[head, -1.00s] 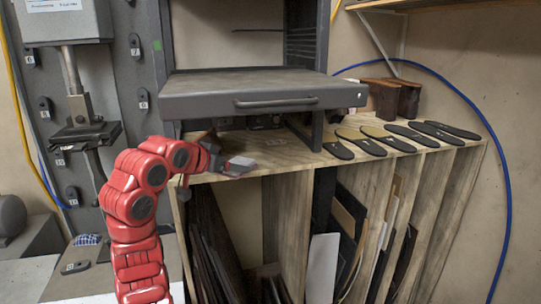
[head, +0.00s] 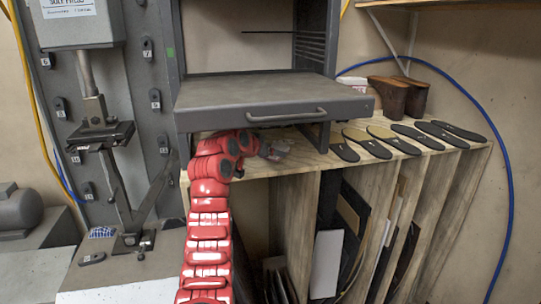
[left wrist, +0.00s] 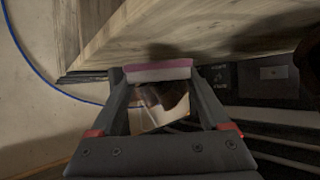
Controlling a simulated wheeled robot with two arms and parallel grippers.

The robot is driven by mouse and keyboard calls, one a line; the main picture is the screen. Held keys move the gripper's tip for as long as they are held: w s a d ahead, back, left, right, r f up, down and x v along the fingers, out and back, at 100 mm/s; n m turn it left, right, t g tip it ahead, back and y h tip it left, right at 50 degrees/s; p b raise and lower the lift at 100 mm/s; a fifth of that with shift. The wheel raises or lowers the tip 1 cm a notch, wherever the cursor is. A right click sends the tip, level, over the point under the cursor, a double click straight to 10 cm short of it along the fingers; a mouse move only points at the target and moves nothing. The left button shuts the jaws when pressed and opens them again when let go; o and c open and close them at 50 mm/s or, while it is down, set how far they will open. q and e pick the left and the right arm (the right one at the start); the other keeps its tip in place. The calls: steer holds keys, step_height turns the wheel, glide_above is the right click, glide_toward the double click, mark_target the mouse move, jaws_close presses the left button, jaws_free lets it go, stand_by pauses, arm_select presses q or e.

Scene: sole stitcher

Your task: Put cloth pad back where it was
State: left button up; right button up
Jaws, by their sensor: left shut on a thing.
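My left gripper (head: 272,149) is over the wooden shelf top, just below the grey pull-out tray of the machine. In the left wrist view my gripper (left wrist: 158,76) is shut on a small pad with a pink layer and a white layer, which I take for the cloth pad (left wrist: 157,72). It is held at the fingertips, close to the wood; I cannot tell whether it touches. In the head view the pad is small and hard to tell from the gripper. My right gripper is not in view.
The grey tray (head: 270,96) overhangs my left gripper. Several dark soles (head: 408,137) lie on the wooden shelf top (head: 312,158) to the right, with brown blocks (head: 388,97) behind. A blue-checked cloth (head: 102,232) lies on the bench at lower left.

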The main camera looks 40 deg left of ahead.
arm_select(q)
step_height(320, 180, down, 2)
steer(key=shift+p, duration=0.4)
steer(key=shift+f, duration=0.1)
steer(key=shift+f, duration=0.15)
steer(key=o, duration=1.3)
steer(key=shift+r, duration=0.2)
steer(key=b+v, duration=0.3)
steer(key=v, duration=0.3)
steer(key=shift+s, duration=0.35)
steer(key=shift+s+d+r, duration=0.1)
steer(key=shift+s+r, duration=0.3)
